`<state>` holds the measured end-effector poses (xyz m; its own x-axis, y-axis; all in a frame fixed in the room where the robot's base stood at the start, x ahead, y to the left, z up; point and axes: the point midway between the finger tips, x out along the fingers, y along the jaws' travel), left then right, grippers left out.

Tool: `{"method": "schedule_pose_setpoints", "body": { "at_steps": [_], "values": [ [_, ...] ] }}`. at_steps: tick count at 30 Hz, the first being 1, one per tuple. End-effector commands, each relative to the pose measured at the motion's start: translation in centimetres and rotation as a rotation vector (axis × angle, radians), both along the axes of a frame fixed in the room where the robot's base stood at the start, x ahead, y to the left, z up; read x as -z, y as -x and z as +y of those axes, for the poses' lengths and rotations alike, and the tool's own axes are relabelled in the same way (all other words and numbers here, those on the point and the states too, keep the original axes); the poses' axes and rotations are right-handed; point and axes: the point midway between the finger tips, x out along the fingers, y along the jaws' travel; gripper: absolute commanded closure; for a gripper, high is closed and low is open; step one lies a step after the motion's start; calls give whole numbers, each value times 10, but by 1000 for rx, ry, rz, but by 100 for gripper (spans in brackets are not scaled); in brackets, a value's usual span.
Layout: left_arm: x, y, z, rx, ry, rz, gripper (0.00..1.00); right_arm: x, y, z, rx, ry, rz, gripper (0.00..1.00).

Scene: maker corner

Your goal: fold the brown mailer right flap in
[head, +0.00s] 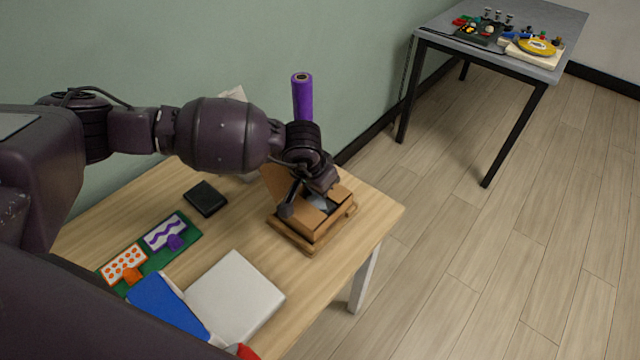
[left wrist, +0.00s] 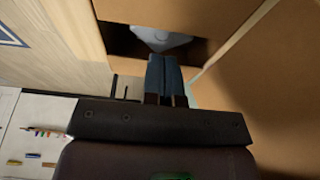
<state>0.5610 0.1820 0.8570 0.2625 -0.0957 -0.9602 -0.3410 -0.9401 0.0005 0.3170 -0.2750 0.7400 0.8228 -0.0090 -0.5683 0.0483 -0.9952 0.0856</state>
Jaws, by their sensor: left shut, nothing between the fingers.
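The brown mailer (head: 318,228) is an open cardboard box near the far right end of the wooden table. A brown flap (head: 274,182) stands raised at its left side in the head view, partly behind my arm. Something pale grey lies inside the mailer, and it also shows in the left wrist view (left wrist: 160,38). My left gripper (head: 288,208) is over the mailer, shut and empty. In the left wrist view its fingertips (left wrist: 164,62) are close to the mailer's opening, beside a large brown panel (left wrist: 275,95). I cannot tell whether they touch cardboard. My right gripper is out of view.
The mailer sits on a wooden tray (head: 309,250). A purple roll (head: 302,98) stands behind my wrist. A black wallet-like item (head: 205,198), a green board (head: 188,237), a pale box (head: 236,297) and a blue item (head: 168,308) lie nearer. A grey table (head: 560,22) stands far off.

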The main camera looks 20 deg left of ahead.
Motion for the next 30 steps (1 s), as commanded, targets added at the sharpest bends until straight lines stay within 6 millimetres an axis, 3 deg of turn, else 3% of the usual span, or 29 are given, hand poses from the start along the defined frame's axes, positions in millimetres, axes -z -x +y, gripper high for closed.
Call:
{"method": "schedule_pose_setpoints", "body": {
  "at_steps": [17,30],
  "values": [
    [0,-1,0,1,0,0,100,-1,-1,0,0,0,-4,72],
    [-5,-13,-5,1,-2,1,100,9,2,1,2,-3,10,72]
  ]
}}
